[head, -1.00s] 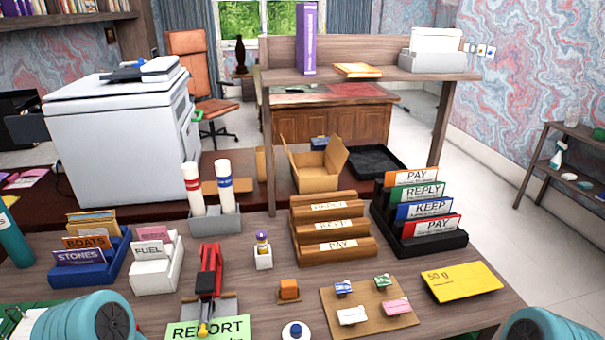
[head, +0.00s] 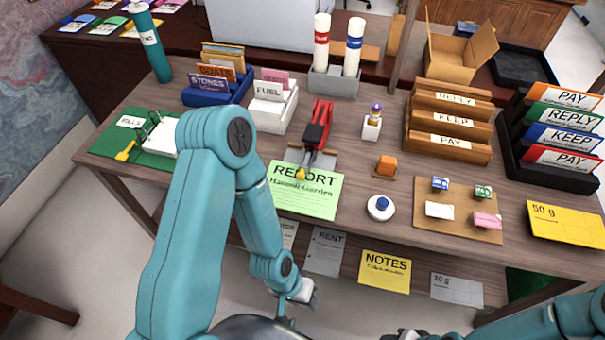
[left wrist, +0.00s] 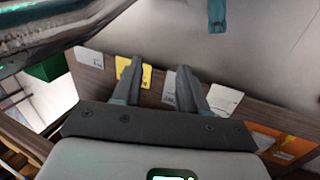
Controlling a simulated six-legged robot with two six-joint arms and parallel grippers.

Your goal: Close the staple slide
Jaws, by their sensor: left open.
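A red and black stapler (head: 317,130) stands on a grey base on the desk, left of the middle in the head view. A yellow knob (head: 300,175) shows at its near end, over a green REPORT sheet (head: 310,192). I cannot make out how far the staple slide sticks out. My left gripper (head: 306,296) is below the desk's front edge, well short of the stapler. In the left wrist view its two fingers (left wrist: 162,82) are apart with nothing between them. My right arm shows at the lower right, but its fingertips do not show.
Papers hang below the desk's front edge, among them a yellow NOTES sheet (head: 384,270).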

